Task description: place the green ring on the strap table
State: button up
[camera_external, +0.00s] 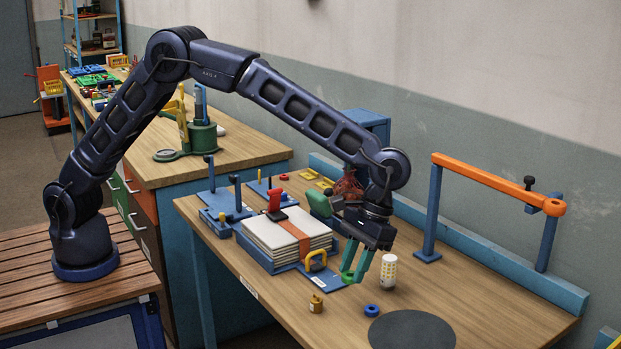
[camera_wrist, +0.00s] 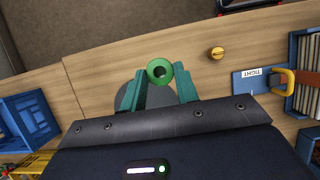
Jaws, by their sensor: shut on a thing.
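My gripper (camera_external: 357,266) has green fingers and is shut on a small green ring (camera_external: 347,278). In the wrist view the ring (camera_wrist: 159,72) sits between the two fingertips (camera_wrist: 160,78), its hole facing the camera. The gripper points down over the wooden strap table (camera_external: 480,285), and the ring appears held above its top; the exact height is hard to tell. A dark grey round mat (camera_external: 412,330) lies on the table to the lower right, and in the wrist view a grey disc (camera_wrist: 125,97) shows partly behind the fingers.
A white, yellow-dotted cylinder (camera_external: 389,270) stands right of the fingers. A blue ring (camera_external: 371,310) and a brass knob (camera_external: 316,303) lie in front. A strapped stack of boards (camera_external: 283,233) is at left. An orange-topped blue frame (camera_external: 490,186) stands behind. The table's right side is clear.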

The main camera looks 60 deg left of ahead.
aim_at(345, 338)
notch_tip(345, 338, down, 15)
dwell(0.6)
jog(key=shift+f, duration=0.1)
jog(key=o, duration=0.9)
jog(key=shift+o, duration=0.2)
jog(key=v, duration=1.2)
jog(key=shift+r, duration=0.25)
